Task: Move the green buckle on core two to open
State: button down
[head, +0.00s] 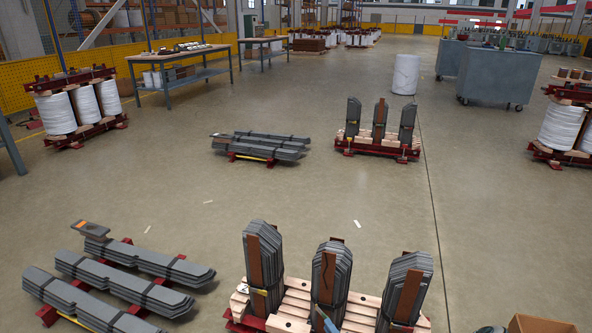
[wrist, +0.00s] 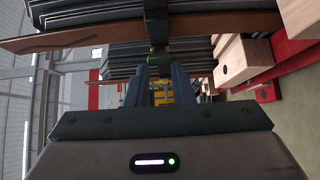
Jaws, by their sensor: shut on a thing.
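Three upright grey stacks of core sheets stand at the front of the head view: the left (head: 264,265), middle (head: 332,272) and right (head: 404,287). I take the middle one as core two. In the wrist view, a dark strap (wrist: 156,14) runs over grey sheets and a brown board (wrist: 216,28). A small dark green buckle (wrist: 158,54) sits at the strap's end, between the tips of my gripper (wrist: 158,68). My gripper is shut on the buckle. The fingers hide part of it, and I cannot tell the buckle's position. A blue part, probably my gripper, shows low in the head view (head: 326,321).
The front stacks stand on a pale wooden pallet (head: 291,307); its wood and red frame (wrist: 291,62) flank my gripper at right in the wrist view. Flat stacks of sheets (head: 120,280) lie at front left. Open floor (head: 330,205) lies behind the cores.

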jog(key=shift+s+a, duration=0.1)
jog(key=shift+a, duration=0.15)
jog(key=shift+s+a+p, duration=0.2)
jog(key=shift+a+p, duration=0.15)
jog(key=shift+a, duration=0.45)
jog(key=shift+a, duration=0.85)
